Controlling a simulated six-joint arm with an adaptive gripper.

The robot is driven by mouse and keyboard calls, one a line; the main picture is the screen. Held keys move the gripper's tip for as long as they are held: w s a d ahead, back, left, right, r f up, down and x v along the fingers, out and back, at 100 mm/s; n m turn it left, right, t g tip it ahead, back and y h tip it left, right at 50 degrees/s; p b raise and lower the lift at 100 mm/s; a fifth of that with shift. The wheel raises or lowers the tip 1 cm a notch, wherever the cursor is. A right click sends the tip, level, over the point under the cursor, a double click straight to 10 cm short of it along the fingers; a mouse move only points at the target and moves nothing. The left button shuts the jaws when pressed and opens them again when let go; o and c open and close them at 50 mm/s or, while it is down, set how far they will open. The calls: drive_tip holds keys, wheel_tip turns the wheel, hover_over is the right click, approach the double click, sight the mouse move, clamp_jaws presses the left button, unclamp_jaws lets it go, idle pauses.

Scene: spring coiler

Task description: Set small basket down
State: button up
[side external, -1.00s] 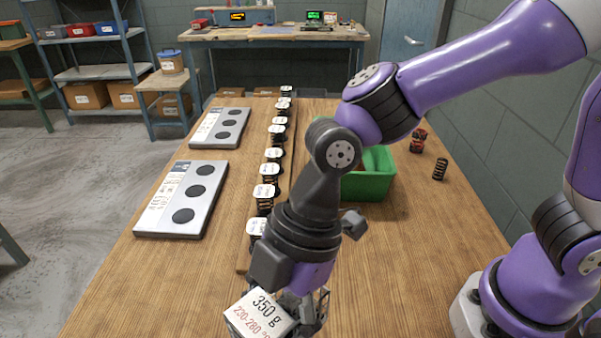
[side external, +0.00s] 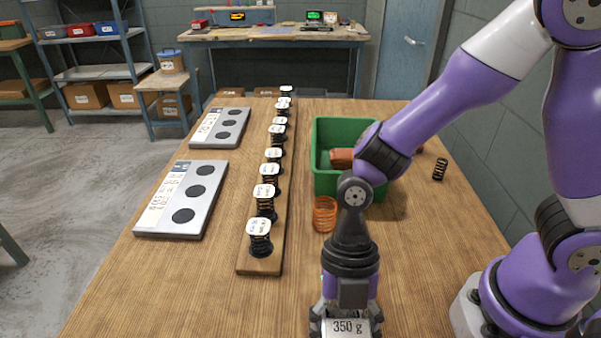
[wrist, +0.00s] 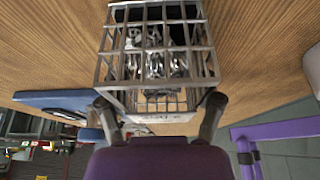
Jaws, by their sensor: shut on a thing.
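The small basket (wrist: 158,97) is a metal wire cage with shiny metal pieces inside, seen in the wrist view. My gripper (wrist: 159,112) is shut on its near side, one finger at each side. In the side view my gripper (side external: 344,311) points down at the bottom edge of the picture. The basket's white "350 g" label (side external: 345,327) shows there; most of the basket is hidden or cut off. I cannot tell whether the basket touches the table.
The wooden table (side external: 190,285) has free room at front left. A rail (side external: 262,265) carries several capped springs. Two grey panels (side external: 180,200) (side external: 219,128) lie left. A dark spring (side external: 440,169) stands right.

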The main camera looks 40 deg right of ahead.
drive_tip(key=shift+f, duration=0.15)
drive_tip(key=o, duration=1.4)
drive_tip(key=v, duration=1.1)
drive_tip(key=shift+r, duration=0.2)
drive_tip(key=shift+w+d+r, duration=0.1)
drive_tip(key=shift+d+r, duration=0.05)
drive_tip(key=shift+r, duration=0.2)
drive_tip(key=d+r+m+t+h, duration=0.1)
drive_tip(key=d+r+m+t, duration=0.1)
drive_tip(key=d+m, duration=0.3)
drive_tip(key=w+d+r+m+t+h, duration=0.1)
drive_tip(key=d+m+t, duration=0.3)
drive_tip(key=m, duration=0.9)
drive_tip(key=d+r+m+t+h, duration=0.1)
drive_tip(key=d+r+m+t, duration=0.1)
drive_tip(key=d+m, duration=0.3)
drive_tip(key=shift+w+d+r+m+t, duration=0.15)
drive_tip(key=shift+r+m+t, duration=0.1)
drive_tip(key=shift+m, duration=0.75)
drive_tip(key=shift+w+d+r+m+t, duration=0.15)
drive_tip(key=shift+m+t, duration=0.1)
drive_tip(key=shift+m, duration=0.75)
